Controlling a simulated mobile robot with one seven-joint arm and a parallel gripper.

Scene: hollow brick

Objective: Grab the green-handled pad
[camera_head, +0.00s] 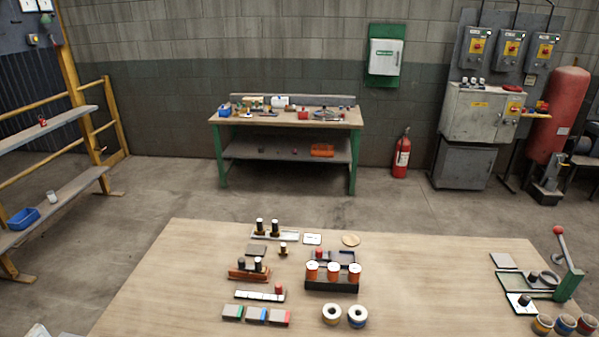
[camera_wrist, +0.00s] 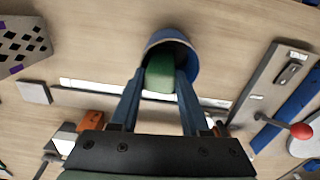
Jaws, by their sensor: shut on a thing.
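My gripper (camera_wrist: 160,84) shows in the wrist view with its two blue-grey fingers closed on a rounded green block (camera_wrist: 159,70), which looks like the handle of the green-handled pad. A round blue-rimmed thing with a dark inside (camera_wrist: 170,42) lies right behind and around the green block. I cannot tell whether it is part of the pad or a separate cup. The underside of the green piece is hidden. My gripper does not show in the head view, and I cannot pick out the held pad there.
In the wrist view, a red-knobbed lever (camera_wrist: 301,131) and a grey plate (camera_wrist: 265,85) lie right, a perforated block (camera_wrist: 22,45) left. In the head view, the wooden table (camera_head: 430,290) has a clear middle, with a green lever press (camera_head: 572,275) at right.

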